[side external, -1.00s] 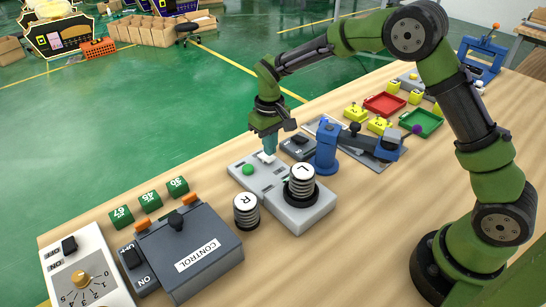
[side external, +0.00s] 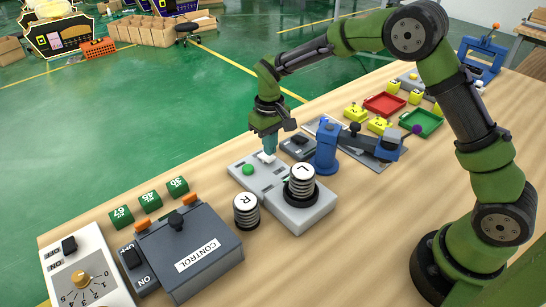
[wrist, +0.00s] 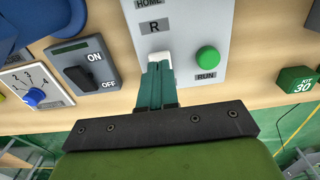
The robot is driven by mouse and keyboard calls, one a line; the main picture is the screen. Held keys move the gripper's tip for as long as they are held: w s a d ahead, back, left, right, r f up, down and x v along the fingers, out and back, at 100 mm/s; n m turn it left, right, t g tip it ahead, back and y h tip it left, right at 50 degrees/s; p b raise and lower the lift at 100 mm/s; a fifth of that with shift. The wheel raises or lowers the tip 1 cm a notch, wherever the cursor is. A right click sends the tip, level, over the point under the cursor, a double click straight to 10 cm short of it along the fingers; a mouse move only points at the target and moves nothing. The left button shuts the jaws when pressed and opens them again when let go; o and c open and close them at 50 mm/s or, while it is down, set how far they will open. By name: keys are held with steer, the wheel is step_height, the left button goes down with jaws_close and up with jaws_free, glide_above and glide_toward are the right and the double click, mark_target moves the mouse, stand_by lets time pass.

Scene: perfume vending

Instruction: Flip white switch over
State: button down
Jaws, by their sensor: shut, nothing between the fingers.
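The white switch (side external: 266,156) sits on a light grey panel (side external: 310,216) next to a green button (side external: 248,169). In the wrist view the white switch (wrist: 160,58) shows just beyond my fingertips, between an "R" label and the green RUN button (wrist: 207,60). My gripper (side external: 269,152) points down at the switch with its teal fingers together and empty. In the wrist view the fingertips (wrist: 158,68) are at the switch's near edge and hide part of it. They look to be touching or very close; I cannot tell which.
A cylinder marked L (side external: 301,182) stands on the panel, and one marked R (side external: 246,212) stands beside it. A dark ON/OFF switch box (side external: 298,147) and a blue fixture (side external: 326,148) are close behind. A grey CONTROL box (side external: 190,250) is at the front left.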

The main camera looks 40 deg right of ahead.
mark_target(275, 168)
steer(key=shift+f, duration=1.05)
stand_by(0.9)
steer(key=shift+r, duration=3.55)
steer(key=shift+w, duration=0.1)
steer(key=s+d+r+m+t, duration=0.1)
steer(key=s+r, duration=0.3)
steer(key=s, duration=0.4)
steer(key=s+d+r+m+t+y, duration=0.1)
steer(key=s+r+t, duration=0.2)
steer(key=s, duration=0.6)
steer(key=s+d+r+m+t+y, duration=0.1)
steer(key=s+d+r+m+t, duration=0.1)
steer(key=s+r, duration=0.4)
steer(key=shift+s+r+t, duration=0.35)
steer(key=shift+s+t, duration=0.25)
steer(key=shift+s, duration=0.55)
